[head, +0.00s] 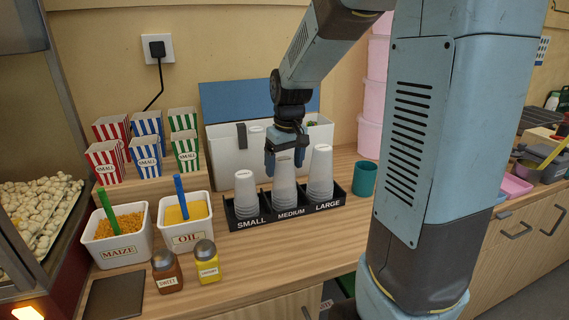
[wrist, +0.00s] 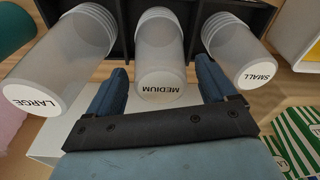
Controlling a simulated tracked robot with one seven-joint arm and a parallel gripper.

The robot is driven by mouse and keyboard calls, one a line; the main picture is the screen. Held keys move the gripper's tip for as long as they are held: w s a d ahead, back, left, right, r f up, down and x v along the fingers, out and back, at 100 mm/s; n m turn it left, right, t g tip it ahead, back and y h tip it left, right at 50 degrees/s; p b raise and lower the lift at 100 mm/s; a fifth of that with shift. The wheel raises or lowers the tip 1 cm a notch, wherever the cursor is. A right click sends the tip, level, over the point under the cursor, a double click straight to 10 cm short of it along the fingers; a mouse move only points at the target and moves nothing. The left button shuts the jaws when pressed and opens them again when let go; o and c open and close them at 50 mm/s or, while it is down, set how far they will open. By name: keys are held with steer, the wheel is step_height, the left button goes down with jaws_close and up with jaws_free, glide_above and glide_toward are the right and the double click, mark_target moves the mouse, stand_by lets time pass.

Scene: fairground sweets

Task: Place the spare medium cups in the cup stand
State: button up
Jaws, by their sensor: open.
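The black cup stand (head: 291,212) on the wooden counter has three labelled compartments, SMALL, MEDIUM and LARGE. Each holds an upside-down stack of translucent cups: small cups (head: 246,190), medium cups (head: 285,183) and large cups (head: 320,172). My gripper (head: 285,163) points down over the medium stack. In the wrist view my open gripper (wrist: 160,88) has one finger on each side of the medium stack (wrist: 161,62), with gaps between. The cup labelled MEDIUM tops that stack.
A teal cup (head: 364,179) stands just right of the stand. MAIZE (head: 121,247) and OIL (head: 186,234) tubs and two shakers stand to the left. A white box (head: 226,150) with a blue lid is behind. The counter in front of the stand is clear.

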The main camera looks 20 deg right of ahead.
step_height(320, 180, up, 12)
steer(key=s, duration=0.2)
steer(key=s+f+m+t, duration=0.1)
steer(key=s+t, duration=0.3)
steer(key=s, duration=1.5)
steer(key=shift+f+m, duration=0.15)
steer(key=shift+m, duration=0.65)
